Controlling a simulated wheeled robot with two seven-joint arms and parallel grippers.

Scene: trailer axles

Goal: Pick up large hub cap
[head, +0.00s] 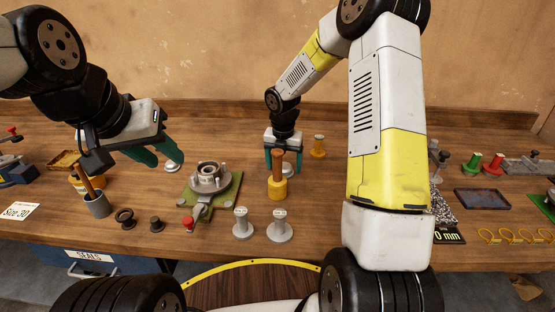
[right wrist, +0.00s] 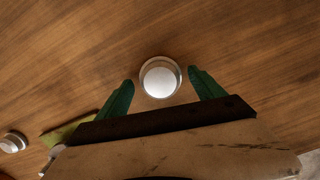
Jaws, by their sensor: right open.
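A round silver cap, apparently the large hub cap (right wrist: 160,78), lies on the wooden table in the right wrist view. My right gripper (right wrist: 160,90) is open, with its green fingers on either side of the cap and apart from it. A smaller-looking silver cap (right wrist: 12,142) lies at the left edge of the wrist view. It seems to be the cap (head: 172,167) beside my left gripper (head: 168,158), whose fingers are apart and empty.
A hub fixture (head: 209,178) on a green plate stands between the grippers. The yellow pot (head: 277,188) stands in front of my right gripper, and an orange spool (head: 318,148) behind it to the right.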

